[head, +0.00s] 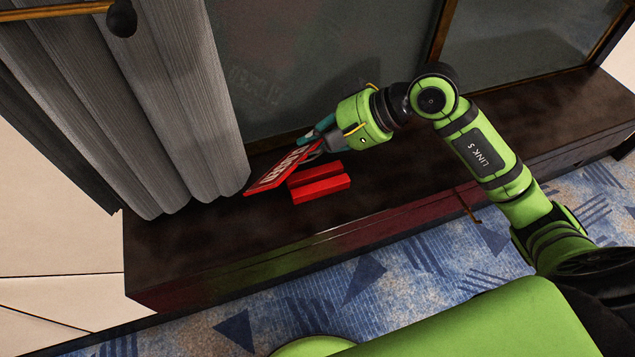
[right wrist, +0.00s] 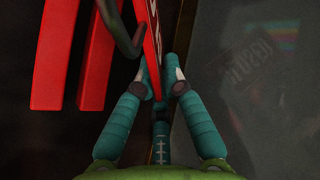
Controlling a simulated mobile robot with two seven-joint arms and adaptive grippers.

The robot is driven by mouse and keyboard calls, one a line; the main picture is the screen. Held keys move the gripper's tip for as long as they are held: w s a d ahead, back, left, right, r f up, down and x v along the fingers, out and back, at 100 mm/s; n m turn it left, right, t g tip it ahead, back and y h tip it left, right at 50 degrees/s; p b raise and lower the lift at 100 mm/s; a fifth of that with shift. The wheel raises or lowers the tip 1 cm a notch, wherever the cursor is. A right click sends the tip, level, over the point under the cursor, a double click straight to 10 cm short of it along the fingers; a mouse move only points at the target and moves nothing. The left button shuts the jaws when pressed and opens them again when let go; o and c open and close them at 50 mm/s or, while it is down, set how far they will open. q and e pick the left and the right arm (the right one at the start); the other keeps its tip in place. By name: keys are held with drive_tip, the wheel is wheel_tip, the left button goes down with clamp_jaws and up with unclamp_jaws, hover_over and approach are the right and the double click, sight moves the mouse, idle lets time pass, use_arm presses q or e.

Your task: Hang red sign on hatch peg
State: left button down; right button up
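The red sign (head: 272,174) with white lettering is at the tip of my right gripper (head: 318,138), tilted above the dark ledge. In the right wrist view the sign (right wrist: 152,45) is nearly edge-on. It passes between the two teal fingers of the right gripper (right wrist: 158,88), which are closed on its edge. A dark curved rod (right wrist: 120,36) crosses in front of the sign's left side; I cannot tell if it belongs to the sign. A small brass peg (head: 467,206) sticks out from the ledge's front face, right of the sign. My left gripper is not in view.
Two red bars (head: 320,189) lie on the dark ledge (head: 240,235) beside the sign. A grey curtain (head: 180,90) hangs close on the left. A dark glass panel (head: 300,70) stands behind. Patterned blue carpet (head: 395,275) lies in front. The ledge's right part is clear.

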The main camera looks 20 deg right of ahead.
idle(0.3)
drive_tip(key=shift+b+v, duration=0.85)
drive_tip(key=shift+v, duration=3.15)
wheel_tip(320, 180, up, 8)
drive_tip(key=s+d+p, duration=0.1)
drive_tip(key=d+p, duration=0.1)
drive_tip(key=shift+p, duration=0.35)
